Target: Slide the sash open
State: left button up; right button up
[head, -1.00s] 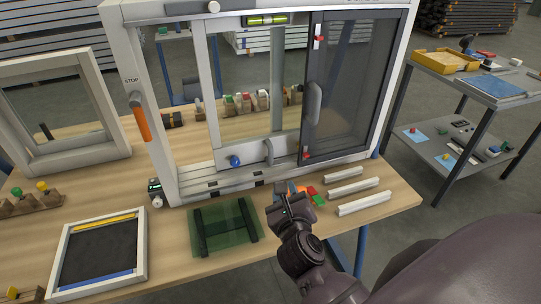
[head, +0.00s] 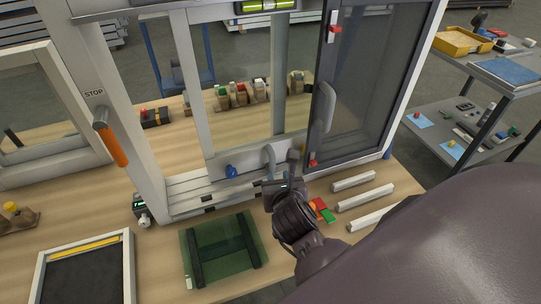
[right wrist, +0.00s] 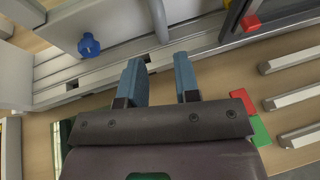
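The sash (head: 240,158) is a light grey framed pane in the left part of the window frame (head: 130,120). A curved grey handle (head: 268,157) stands on its bottom rail, and a blue knob (head: 231,171) sits to its left; the knob also shows in the right wrist view (right wrist: 89,45). My right gripper (head: 282,168) is in front of the handle. In the right wrist view its two blue-grey fingers (right wrist: 160,78) are apart with nothing between them. The handle (right wrist: 157,18) shows beyond and slightly left of the midpoint between the fingertips. My left gripper is out of view.
A dark screen panel (head: 360,100) with its own handle and red clips fills the frame's right part. A green plate (head: 222,250), white bars (head: 365,196) and red and green pieces (head: 322,210) lie on the table in front. An orange-handled lever (head: 112,148) is at left.

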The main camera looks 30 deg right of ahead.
aim_at(273, 165)
jog(key=x, duration=1)
jog(key=shift+w+d, duration=0.1)
jog(key=shift+c, duration=0.4)
grip_shut()
